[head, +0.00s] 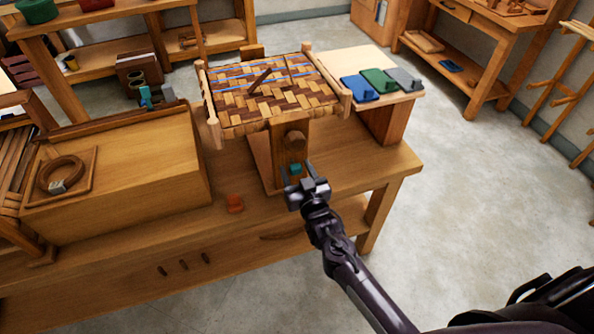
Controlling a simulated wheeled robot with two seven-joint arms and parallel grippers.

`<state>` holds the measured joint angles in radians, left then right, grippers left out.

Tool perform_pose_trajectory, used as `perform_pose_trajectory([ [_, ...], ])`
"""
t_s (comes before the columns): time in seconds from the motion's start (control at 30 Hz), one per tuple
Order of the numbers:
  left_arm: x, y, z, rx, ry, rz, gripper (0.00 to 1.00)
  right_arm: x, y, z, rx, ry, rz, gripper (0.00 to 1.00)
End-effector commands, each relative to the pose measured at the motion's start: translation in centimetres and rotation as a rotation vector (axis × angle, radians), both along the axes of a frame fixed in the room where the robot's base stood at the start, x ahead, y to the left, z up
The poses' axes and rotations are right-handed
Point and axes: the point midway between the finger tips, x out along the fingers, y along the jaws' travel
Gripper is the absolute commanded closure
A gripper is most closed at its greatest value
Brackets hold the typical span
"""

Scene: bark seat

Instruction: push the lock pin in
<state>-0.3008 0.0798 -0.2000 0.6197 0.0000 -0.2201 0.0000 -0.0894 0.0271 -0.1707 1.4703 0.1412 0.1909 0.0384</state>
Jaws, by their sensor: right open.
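A woven bark seat (270,95) in a wooden frame sits tilted on top of a wooden stand (289,160) on the workbench. A round wooden knob (294,140) is on the front of the stand's post. Below it is a small teal piece (295,169), which looks like the lock pin; how deep it sits I cannot tell. My right gripper (303,180) is open, close in front of the teal piece and partly over it. Whether they touch is unclear. My left gripper is not in view.
A large wooden box (125,170) stands left of the stand, with a coil (61,175) in a tray at its left. Blue, green and grey blocks (378,82) sit on a side table at the right.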

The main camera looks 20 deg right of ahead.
Motion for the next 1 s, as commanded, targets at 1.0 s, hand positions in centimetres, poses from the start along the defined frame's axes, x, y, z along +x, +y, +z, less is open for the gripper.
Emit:
perform_pose_trajectory([
  [1.0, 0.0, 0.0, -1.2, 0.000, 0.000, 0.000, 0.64, -7.8, -0.2, 0.0, -0.001, 0.000, 0.000, 0.47],
])
